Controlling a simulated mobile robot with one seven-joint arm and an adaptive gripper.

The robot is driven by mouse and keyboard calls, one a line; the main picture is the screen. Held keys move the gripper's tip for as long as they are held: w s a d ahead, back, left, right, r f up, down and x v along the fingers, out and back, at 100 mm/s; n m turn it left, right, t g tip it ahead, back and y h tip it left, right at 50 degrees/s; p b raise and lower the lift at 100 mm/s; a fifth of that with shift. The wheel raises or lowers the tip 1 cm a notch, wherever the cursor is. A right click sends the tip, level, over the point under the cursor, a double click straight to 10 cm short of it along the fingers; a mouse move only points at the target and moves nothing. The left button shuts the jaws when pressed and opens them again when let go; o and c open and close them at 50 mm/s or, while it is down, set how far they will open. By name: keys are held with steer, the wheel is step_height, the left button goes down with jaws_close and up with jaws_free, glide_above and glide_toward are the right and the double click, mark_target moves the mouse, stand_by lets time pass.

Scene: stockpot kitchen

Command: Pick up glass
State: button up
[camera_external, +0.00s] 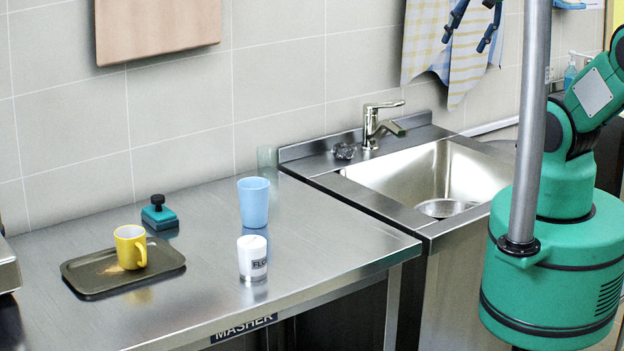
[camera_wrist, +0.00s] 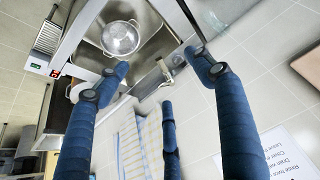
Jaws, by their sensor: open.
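A clear, faintly greenish glass (camera_external: 267,157) stands upright at the back of the steel counter (camera_external: 330,235), close to the tiled wall and left of the sink. It is hard to make out against the tiles. My gripper (camera_external: 465,42) has blue fingers and is high up in front of the hanging towel, right of the glass and well above it. In the wrist view my gripper (camera_wrist: 160,72) shows its fingers spread apart with nothing between them.
A sink (camera_external: 435,180) with a faucet (camera_external: 373,125) lies right of the glass.

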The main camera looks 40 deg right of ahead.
steer(key=shift+w+r, duration=0.1)
steer(key=shift+w, duration=0.05)
steer(key=n+g+p, duration=0.2)
steer(key=n+g, duration=0.4)
steer(key=n, duration=0.1)
glide_above(268, 166)
steer(key=w+d, duration=0.2)
step_height(268, 166, down, 25)
steer(key=shift+w+a+f, duration=0.3)
steer(key=shift+w+a, duration=0.05)
step_height(268, 166, down, 8)
steer(key=shift+f+b, duration=0.25)
steer(key=shift+b, duration=0.05)
